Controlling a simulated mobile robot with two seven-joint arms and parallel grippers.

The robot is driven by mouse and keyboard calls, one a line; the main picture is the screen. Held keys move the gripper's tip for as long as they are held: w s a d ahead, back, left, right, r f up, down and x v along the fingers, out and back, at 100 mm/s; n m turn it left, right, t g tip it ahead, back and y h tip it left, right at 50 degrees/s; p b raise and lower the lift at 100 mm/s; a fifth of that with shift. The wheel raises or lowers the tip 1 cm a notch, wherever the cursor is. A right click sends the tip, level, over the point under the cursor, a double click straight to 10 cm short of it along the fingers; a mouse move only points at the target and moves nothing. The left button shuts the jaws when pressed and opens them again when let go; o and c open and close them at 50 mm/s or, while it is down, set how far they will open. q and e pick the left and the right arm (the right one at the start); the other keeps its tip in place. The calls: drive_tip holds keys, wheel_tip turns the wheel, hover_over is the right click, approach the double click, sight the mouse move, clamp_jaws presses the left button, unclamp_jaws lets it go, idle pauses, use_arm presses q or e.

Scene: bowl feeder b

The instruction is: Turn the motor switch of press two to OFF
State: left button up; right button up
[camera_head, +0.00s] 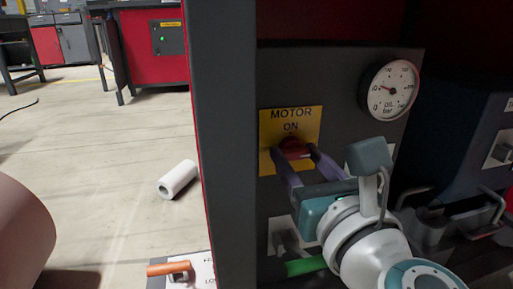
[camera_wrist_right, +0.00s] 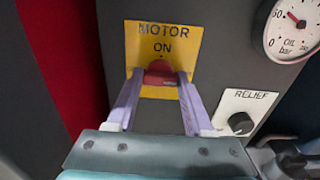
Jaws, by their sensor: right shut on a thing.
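The motor switch (camera_head: 293,145) is a red knob on a yellow plate (camera_head: 268,132) marked MOTOR and ON, on the dark front panel. The switch (camera_wrist_right: 159,70) also shows in the right wrist view, below the word ON. My right gripper (camera_head: 297,158) is shut on the switch, with one purple finger on each side of it. The fingers (camera_wrist_right: 160,82) hide the lower part of the plate, so an OFF mark cannot be seen. My left gripper is not in view.
An oil pressure gauge (camera_head: 388,89) is at the panel's upper right. A RELIEF knob (camera_wrist_right: 241,123) is right of my fingers in the wrist view. A dark upright post (camera_head: 222,120) stands left of the panel. A white roll (camera_head: 178,179) lies on the floor.

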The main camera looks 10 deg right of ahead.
clamp_jaws()
